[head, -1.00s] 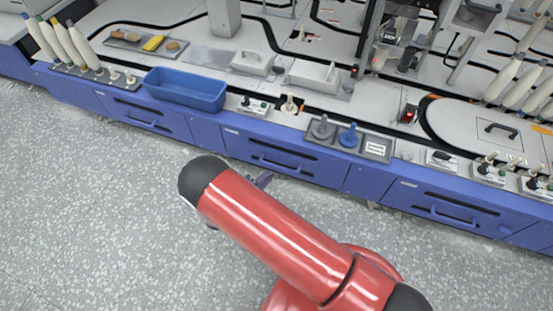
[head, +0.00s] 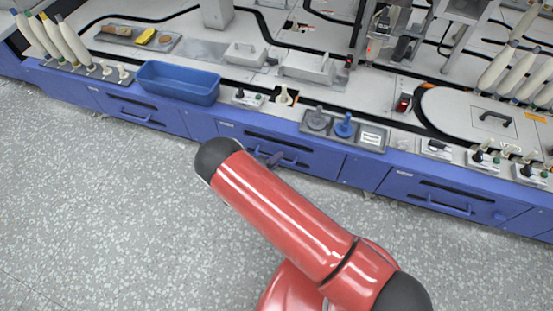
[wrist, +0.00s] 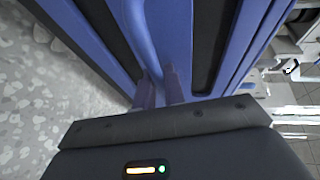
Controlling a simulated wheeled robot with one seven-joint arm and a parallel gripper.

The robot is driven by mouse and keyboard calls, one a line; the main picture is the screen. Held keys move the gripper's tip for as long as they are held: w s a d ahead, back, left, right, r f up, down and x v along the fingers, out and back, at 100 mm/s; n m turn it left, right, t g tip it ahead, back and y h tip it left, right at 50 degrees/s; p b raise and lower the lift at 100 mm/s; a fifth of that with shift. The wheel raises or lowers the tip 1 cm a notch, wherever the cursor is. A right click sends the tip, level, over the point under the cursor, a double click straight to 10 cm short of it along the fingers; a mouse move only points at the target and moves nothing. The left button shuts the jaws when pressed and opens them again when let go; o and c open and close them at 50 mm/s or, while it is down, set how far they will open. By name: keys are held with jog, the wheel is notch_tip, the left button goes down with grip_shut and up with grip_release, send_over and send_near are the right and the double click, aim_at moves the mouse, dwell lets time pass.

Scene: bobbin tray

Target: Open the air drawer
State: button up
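The blue front below the counter has several drawers with bar handles. The labels are too small to read, so I cannot tell which is the air drawer. My gripper (head: 268,159) is at the middle drawer (head: 312,161), close to its handle (head: 290,161), and my arm partly covers that front. In the wrist view the two fingers (wrist: 161,90) stand apart, at the near end of the blue handle (wrist: 143,35). The handle runs toward the gap between them; firm contact is not visible. The middle drawer looks shut.
A left drawer (head: 160,116) and a right drawer (head: 420,191) also look shut. A blue bin (head: 180,92) and a grey tray with a blue knobbed piece (head: 344,127) stand on the counter above. The speckled floor (head: 110,210) in front is clear.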

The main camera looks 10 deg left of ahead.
grip_shut()
jog(key=shift+s, duration=0.1)
